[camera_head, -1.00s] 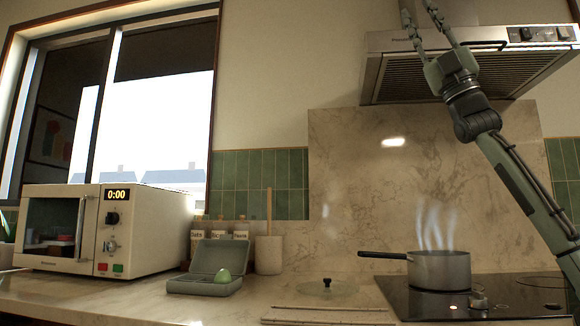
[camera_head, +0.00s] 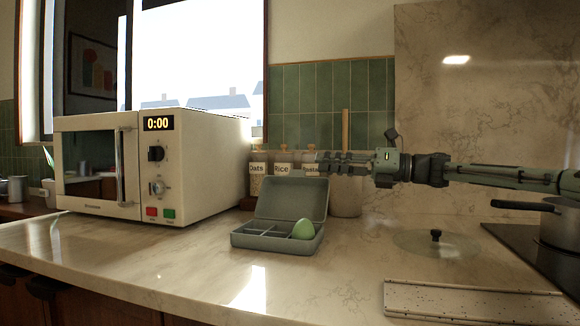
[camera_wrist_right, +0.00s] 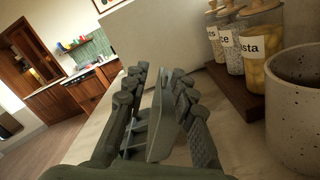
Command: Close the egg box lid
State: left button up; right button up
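The grey-green egg box (camera_head: 262,243) stands on the counter in the head view, its lid (camera_head: 291,198) raised and leaning back. A green egg (camera_head: 303,229) sits in the right compartment; the other compartments I can see look empty. My right gripper (camera_head: 322,164) reaches in from the right, just above and by the lid's upper right corner. In the right wrist view the fingers of my right gripper (camera_wrist_right: 161,78) are apart, with the lid (camera_wrist_right: 161,120) seen nearly edge-on in the gap between them. I cannot tell if they touch it. My left gripper is not in view.
Labelled jars (camera_head: 282,166) and a speckled pot (camera_head: 346,202) stand close behind the box. The microwave (camera_head: 150,165) is to the left. A glass pan lid (camera_head: 435,244) and a board (camera_head: 470,303) lie to the right. The counter in front is clear.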

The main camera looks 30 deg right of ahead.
aim_at(296, 172)
jog(key=shift+w+a+f, duration=0.25)
jog(key=shift+f, duration=0.4)
jog(key=shift+w+a+f, duration=0.2)
jog(key=shift+w+f, duration=0.05)
jog(key=shift+f, duration=0.35)
jog(key=x, duration=0.6)
jog(key=shift+w+a, duration=0.25)
jog(key=shift+w, duration=0.05)
jog(key=shift+c, duration=0.4)
grip_shut()
